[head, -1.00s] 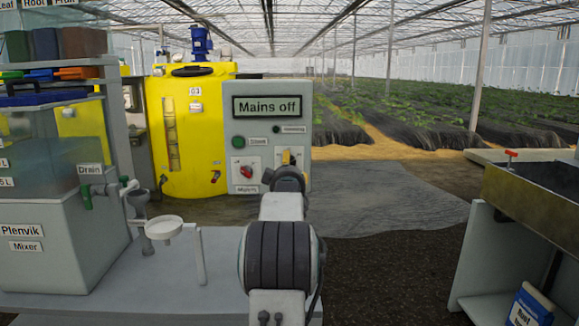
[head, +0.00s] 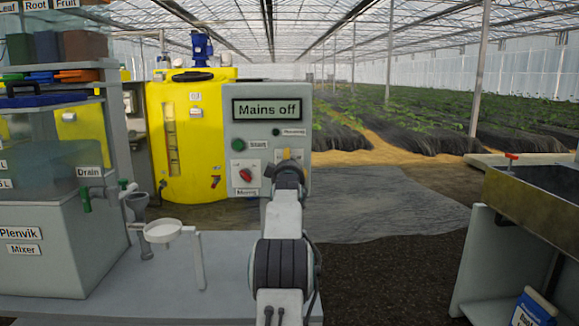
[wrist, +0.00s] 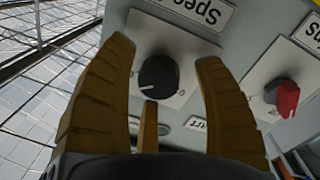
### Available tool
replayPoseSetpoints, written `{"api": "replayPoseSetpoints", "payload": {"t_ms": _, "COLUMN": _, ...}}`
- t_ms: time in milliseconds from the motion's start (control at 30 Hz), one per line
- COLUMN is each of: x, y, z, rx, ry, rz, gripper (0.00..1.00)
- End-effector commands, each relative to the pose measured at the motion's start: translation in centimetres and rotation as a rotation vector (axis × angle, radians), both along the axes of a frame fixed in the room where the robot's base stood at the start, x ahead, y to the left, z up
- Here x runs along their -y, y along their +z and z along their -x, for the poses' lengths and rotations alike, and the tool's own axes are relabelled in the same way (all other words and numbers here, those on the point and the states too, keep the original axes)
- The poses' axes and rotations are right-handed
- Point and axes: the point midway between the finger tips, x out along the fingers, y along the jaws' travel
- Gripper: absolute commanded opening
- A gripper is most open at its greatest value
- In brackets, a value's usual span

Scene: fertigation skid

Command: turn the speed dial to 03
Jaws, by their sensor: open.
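The speed dial (wrist: 158,77) is a round black knob with a white pointer line on a pale plate in the wrist view. A "Speed" label (wrist: 195,12), partly cut off, sits beside it. My gripper (wrist: 164,52) is open, with yellow-brown fingers spread on either side of the dial and a shorter finger below it. Whether any finger touches the knob cannot be told. In the head view my gripper (head: 289,158) is in front of the grey control box (head: 240,128) and hides the dial. The dial's scale numbers are not readable.
A yellow tank (head: 190,110) stands behind the box.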

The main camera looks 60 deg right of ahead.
Motion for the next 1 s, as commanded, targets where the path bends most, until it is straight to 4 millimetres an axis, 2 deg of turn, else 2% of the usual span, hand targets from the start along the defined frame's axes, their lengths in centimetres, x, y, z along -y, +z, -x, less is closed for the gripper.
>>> {"api": "replayPoseSetpoints", "payload": {"t_ms": 400, "x": 0.18, "y": -0.01, "z": -0.10, "rx": 0.000, "ry": 0.000, "rz": 0.000, "gripper": 0.62}}
{"api": "replayPoseSetpoints", "payload": {"t_ms": 433, "x": 0.19, "y": -0.01, "z": -0.10, "rx": 0.000, "ry": 0.000, "rz": 0.000, "gripper": 0.64}}
{"api": "replayPoseSetpoints", "payload": {"t_ms": 1000, "x": 0.18, "y": -0.06, "z": -0.11, "rx": -0.001, "ry": 0.000, "rz": -0.001, "gripper": 0.14}}
